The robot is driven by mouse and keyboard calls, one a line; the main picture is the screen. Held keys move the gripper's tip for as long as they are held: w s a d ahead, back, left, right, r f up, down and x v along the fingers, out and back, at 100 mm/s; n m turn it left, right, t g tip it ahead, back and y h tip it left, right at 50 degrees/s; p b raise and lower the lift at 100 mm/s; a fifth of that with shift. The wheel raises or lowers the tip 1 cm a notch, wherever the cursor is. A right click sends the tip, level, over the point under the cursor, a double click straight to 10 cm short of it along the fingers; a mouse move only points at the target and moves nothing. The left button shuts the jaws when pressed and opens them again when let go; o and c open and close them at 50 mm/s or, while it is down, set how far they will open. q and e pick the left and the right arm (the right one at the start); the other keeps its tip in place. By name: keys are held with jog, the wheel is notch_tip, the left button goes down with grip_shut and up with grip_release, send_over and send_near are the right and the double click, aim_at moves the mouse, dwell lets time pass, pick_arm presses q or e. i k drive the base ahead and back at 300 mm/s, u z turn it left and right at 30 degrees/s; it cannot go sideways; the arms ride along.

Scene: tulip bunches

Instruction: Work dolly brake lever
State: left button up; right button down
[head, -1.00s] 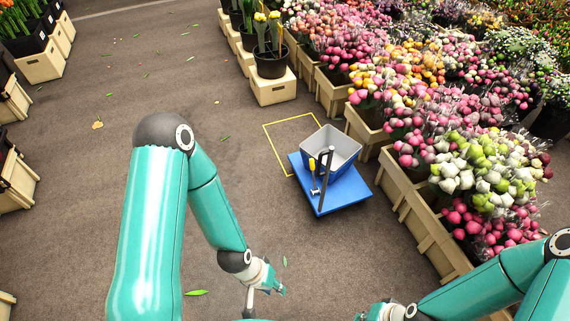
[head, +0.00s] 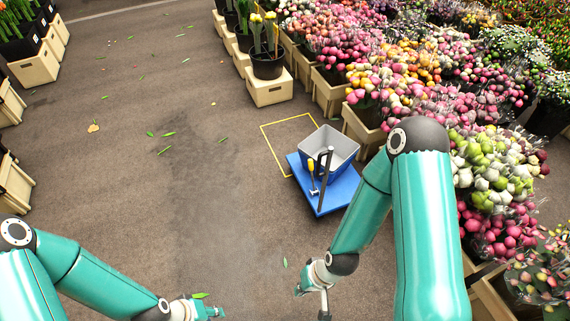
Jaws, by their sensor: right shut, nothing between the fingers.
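The blue dolly (head: 339,192) stands on the floor right of centre, with a grey bin (head: 343,147) on it. A lever with a yellow grip (head: 311,166) rises at the dolly's near left side, next to a dark upright handle (head: 327,166). My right gripper (head: 299,291) is shut and empty, below the dolly in the picture and apart from the lever. My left gripper (head: 217,312) is low at the bottom edge, farther left and away from the dolly. Its fingers are too small and partly cut off to judge.
A yellow outline (head: 264,139) is marked on the floor behind and left of the dolly, which partly overlaps it. Wooden crates of tulip bunches (head: 490,170) line the right side. A pale crate with a black pot (head: 268,64) stands beyond. The floor to the left is open, with scattered leaves.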

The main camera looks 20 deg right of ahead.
aim_at(310, 162)
jog(key=u, duration=0.1)
jog(key=i, duration=1)
jog(key=z, duration=0.1)
